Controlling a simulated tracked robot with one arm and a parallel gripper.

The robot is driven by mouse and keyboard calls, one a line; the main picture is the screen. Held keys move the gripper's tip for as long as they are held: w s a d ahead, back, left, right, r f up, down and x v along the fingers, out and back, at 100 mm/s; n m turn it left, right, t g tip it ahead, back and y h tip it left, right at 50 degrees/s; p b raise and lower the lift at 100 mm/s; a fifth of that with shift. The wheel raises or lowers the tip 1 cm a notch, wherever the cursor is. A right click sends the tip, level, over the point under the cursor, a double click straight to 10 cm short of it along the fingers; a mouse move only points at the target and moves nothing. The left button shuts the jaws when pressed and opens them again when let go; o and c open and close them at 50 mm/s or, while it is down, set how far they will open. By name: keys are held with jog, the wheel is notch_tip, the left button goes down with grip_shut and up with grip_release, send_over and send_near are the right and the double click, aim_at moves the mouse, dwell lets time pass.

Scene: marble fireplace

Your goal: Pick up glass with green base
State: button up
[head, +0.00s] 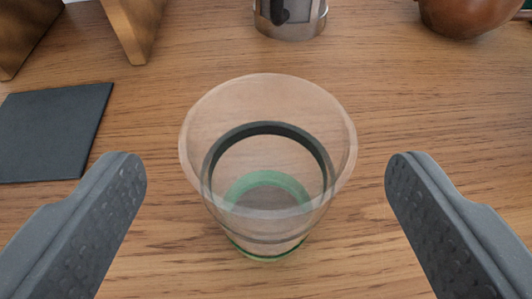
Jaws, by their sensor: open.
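A clear glass with a green base (268,160) stands upright on the wooden table, seen from above in the middle of the head view. A dark ring runs around it partway down, and the green shows at its bottom. My gripper (266,175) is open, with one grey finger to the left of the glass and the other to the right. Both fingers are apart from the glass, with a gap on each side. I cannot tell exactly how high the fingertips are relative to the glass.
A dark square coaster (50,133) lies at the left. Wooden pieces (135,28) stand at the back left. A metal-and-glass vessel (290,15) and a round brown object (460,14) stand at the back. The table (400,100) around the glass is bare.

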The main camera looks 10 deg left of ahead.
aim_at(268, 109)
jog(key=shift+r+b+x, duration=0.1)
jog(key=shift+b+x, duration=0.4)
jog(key=shift+x, duration=1)
jog(key=shift+r+b+x, duration=0.15)
jog(key=shift+b+x, duration=0.3)
jog(key=shift+x, duration=1.05)
jog(key=shift+c, duration=0.3)
jog(key=c, duration=1.1)
